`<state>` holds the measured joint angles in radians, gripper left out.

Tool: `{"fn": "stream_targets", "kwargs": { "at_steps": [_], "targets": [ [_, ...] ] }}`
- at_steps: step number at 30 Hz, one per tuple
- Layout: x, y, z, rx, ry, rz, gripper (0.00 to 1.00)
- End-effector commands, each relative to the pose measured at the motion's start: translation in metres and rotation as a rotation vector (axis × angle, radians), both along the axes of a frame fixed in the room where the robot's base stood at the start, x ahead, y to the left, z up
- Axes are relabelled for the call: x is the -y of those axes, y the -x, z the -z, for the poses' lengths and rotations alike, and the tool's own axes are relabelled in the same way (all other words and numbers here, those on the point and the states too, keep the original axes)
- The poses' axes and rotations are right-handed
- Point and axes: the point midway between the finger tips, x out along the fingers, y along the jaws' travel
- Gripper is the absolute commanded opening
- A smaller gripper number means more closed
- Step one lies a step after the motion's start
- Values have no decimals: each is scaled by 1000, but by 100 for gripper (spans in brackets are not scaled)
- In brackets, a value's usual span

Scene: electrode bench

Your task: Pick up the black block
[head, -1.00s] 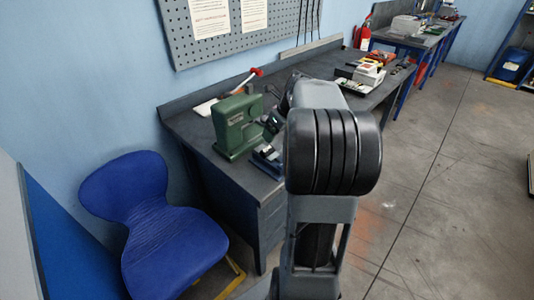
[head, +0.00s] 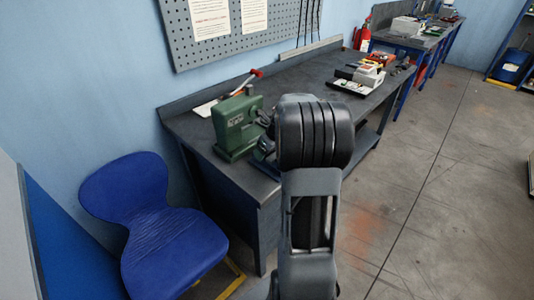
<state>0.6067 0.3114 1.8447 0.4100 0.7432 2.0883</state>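I cannot single out a black block with certainty. Small dark items (head: 344,73) lie beside a white and red device on the bench (head: 305,84), too small to tell apart. My arm stands in the middle of the head view, and its thick black joint hides part of the bench behind it. My gripper does not show; it is hidden behind the arm or out of the picture.
A green machine (head: 237,125) stands at the bench's near left end, with a blue item (head: 263,147) beside it. A white tray (head: 352,87) holds parts farther back. A blue chair (head: 165,225) stands at the left. The floor (head: 440,190) at right is clear.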

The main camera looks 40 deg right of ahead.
Motion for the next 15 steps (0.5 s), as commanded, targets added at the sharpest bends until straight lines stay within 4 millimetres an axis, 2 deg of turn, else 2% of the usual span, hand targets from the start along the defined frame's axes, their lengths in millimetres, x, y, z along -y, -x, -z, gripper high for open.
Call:
{"fn": "stream_targets", "kwargs": {
  "at_steps": [7,15],
  "targets": [
    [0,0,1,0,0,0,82],
    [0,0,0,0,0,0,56]
  ]
}}
